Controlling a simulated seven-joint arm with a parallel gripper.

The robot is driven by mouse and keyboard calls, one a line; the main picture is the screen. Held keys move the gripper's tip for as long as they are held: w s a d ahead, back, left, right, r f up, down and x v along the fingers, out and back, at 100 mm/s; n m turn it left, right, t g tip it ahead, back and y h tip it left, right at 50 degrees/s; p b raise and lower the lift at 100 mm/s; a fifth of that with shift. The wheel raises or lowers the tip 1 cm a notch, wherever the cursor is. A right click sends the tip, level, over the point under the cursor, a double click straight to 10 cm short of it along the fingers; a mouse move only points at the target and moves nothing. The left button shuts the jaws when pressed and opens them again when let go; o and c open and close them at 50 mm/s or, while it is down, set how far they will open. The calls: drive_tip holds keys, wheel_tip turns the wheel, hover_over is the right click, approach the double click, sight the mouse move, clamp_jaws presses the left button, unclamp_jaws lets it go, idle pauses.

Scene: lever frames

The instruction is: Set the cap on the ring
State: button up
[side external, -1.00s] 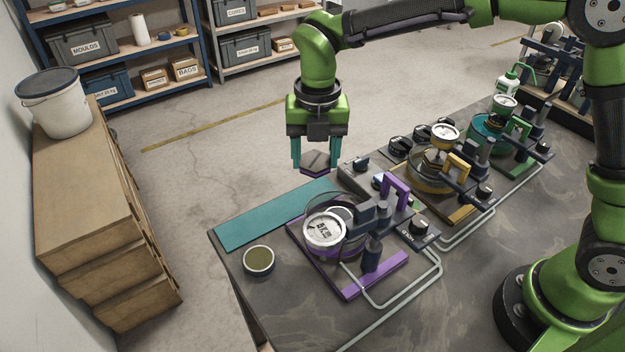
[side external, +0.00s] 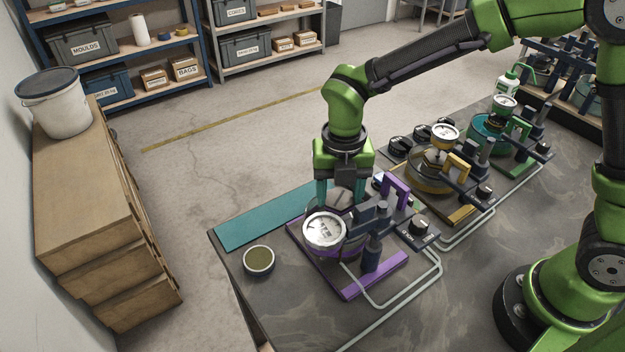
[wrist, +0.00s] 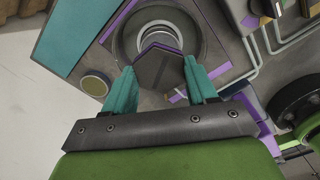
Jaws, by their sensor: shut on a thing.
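My gripper (side external: 343,194) is shut on the cap (wrist: 160,68), a dark grey six-sided piece gripped between teal fingers. In the side external view it hangs over the back of the purple lever frame (side external: 375,275), behind a round white dial (side external: 324,231). In the wrist view the cap overlaps the lower part of a round fixture with a pale ring (wrist: 128,38) inside a darker rim. The cap's underside and any contact with the ring are hidden. In the side view, the dial and frame parts partly cover the ring area.
A purple lever arch (side external: 396,190) and dark clamp parts stand close right of my gripper. Yellow (side external: 457,165) and green (side external: 521,130) lever frames stand farther back. A small olive-topped pot (side external: 258,260) sits at front left. A teal mat (side external: 265,218) lies clear along the left edge.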

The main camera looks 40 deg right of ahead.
drive_tip(key=shift+f, duration=1.7)
drive_tip(key=shift+f, duration=0.2)
drive_tip(key=o, duration=1.4)
wheel_tip(320, 180, up, 17)
